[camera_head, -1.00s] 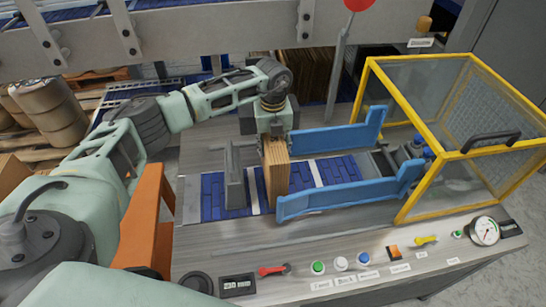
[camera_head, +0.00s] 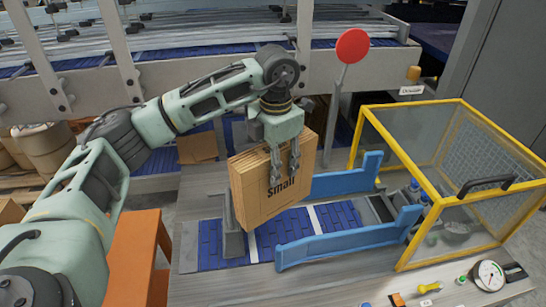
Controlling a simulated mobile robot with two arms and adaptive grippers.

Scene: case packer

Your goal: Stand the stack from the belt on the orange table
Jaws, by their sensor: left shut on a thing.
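My left gripper (camera_head: 283,165) is shut on the stack (camera_head: 265,192), a set of upright brown cardboard pieces marked "Small". It holds the stack from above, tilted a little, over the left part of the blue belt (camera_head: 218,243). The stack's lower edge looks raised off the belt. Part of the orange table (camera_head: 135,250) shows at the lower left, behind my left arm. My right gripper is not in view.
Two blue guide rails (camera_head: 345,242) flank the belt. A yellow-framed clear guard (camera_head: 435,200) stands at the right. A grey upright plate (camera_head: 232,215) is beside the stack. A red disc (camera_head: 353,46) on a post rises behind.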

